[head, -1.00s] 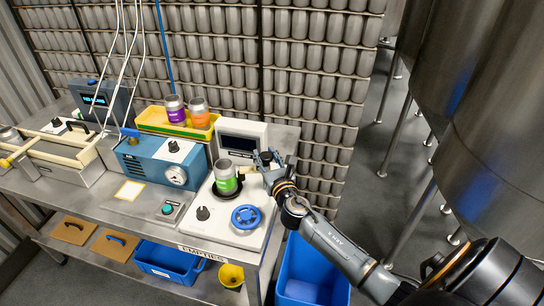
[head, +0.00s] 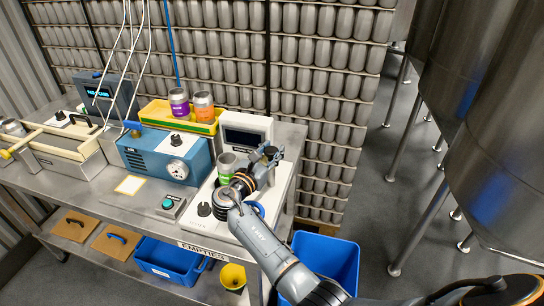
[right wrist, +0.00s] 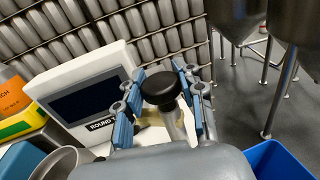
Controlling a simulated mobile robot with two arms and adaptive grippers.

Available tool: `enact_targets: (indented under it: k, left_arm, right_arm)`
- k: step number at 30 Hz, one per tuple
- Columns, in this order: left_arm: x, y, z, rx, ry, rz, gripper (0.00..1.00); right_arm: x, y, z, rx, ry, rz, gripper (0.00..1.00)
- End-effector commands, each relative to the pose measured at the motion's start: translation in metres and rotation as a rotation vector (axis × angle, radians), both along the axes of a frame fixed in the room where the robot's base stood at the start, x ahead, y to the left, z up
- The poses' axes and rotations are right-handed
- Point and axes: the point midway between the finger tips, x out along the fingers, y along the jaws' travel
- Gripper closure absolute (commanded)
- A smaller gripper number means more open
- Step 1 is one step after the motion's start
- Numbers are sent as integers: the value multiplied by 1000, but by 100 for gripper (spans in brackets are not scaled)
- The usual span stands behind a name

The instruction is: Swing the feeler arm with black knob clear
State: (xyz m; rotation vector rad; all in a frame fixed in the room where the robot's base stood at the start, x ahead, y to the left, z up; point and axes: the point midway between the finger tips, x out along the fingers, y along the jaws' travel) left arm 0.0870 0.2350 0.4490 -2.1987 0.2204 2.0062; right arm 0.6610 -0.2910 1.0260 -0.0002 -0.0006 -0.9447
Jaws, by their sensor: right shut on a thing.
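The black knob (right wrist: 160,85) of the feeler arm stands between the blue fingers of my right gripper (right wrist: 162,100) in the right wrist view. The gripper is shut on it. A pale part of the arm shows below the knob; the rest is hidden. In the head view my right gripper (head: 268,155) is above the back right of the white can seamer (head: 205,222), beside its screen, and hides the knob. A can with a green label (head: 226,168) stands on the seamer, just left of the gripper. My left gripper is not in view.
The seamer's screen box (head: 245,130) is close behind the gripper. My right wrist mostly covers the blue handwheel (head: 258,209). A blue gauge box (head: 165,155) and a yellow tray (head: 155,113) with two cans are to the left. A blue bin (head: 325,262) stands on the floor.

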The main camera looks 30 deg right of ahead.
Motion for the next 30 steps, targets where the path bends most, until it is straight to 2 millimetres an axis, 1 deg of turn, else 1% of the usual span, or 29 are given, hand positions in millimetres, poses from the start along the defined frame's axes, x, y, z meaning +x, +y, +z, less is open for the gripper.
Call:
enact_targets:
  k: [1, 9, 16, 28, 29, 30]
  left_arm:
    - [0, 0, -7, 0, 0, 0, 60]
    - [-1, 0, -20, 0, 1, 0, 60]
    - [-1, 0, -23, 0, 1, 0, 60]
    - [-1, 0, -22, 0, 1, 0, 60]
    - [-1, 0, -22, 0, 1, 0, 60]
    - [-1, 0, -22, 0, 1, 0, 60]
  right_arm:
    - [1, 2, -5, 4, 2, -28, 100]
    - [0, 2, -4, 2, 4, -150, 100]
    - [0, 1, -3, 3, 4, -190, 100]
    - [-1, 1, -3, 4, 5, -195, 100]
    - [-1, 1, -3, 4, 5, -195, 57]
    - [0, 1, -3, 4, 5, -195, 49]
